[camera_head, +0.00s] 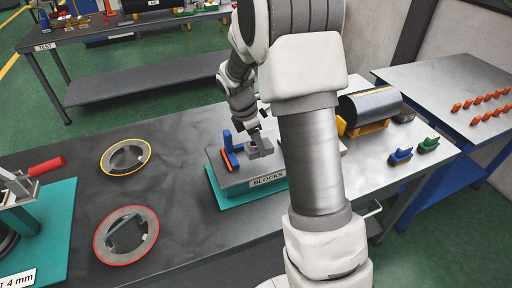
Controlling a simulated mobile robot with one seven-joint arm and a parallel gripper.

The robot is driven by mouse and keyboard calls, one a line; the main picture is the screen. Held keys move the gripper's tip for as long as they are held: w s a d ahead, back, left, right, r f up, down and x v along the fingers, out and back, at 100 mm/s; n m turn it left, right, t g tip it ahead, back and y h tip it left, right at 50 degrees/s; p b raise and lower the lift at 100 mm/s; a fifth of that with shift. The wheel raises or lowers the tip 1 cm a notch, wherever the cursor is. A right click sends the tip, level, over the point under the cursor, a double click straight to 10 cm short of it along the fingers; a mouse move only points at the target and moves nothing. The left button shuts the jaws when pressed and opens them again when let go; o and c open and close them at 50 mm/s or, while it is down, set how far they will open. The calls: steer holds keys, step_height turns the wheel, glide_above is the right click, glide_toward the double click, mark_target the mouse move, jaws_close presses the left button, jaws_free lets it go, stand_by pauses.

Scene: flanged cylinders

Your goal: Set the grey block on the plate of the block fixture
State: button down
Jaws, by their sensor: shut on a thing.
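The block fixture (232,177) is a grey plate on a teal base with a "BLOCKS" label at its front edge. It stands on the table in the middle of the view. A blue upright with an orange strip (229,150) stands on the plate's left part. My gripper (255,139) points down over the plate, right of the blue upright, and is shut on the grey block (262,149). The block is at the plate; I cannot tell whether it touches it. The fixture's right end is hidden behind my arm.
Two ringed discs, one yellow-rimmed (107,158) and one red-rimmed (107,252), lie left. A teal stand with a red-handled clamp (47,167) is far left. A dark cylinder in a yellow cradle (370,129) and green and blue pieces (400,155) stand right. Bare table lies between discs and fixture.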

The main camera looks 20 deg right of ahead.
mark_target(256, 149)
steer(key=shift+w+r, duration=0.1)
steer(key=shift+w, duration=0.3)
steer(key=shift+w+f, duration=0.15)
steer(key=shift+f, duration=1.65)
steer(key=shift+f, duration=0.15)
steer(key=shift+c, duration=0.6)
jaws_free()
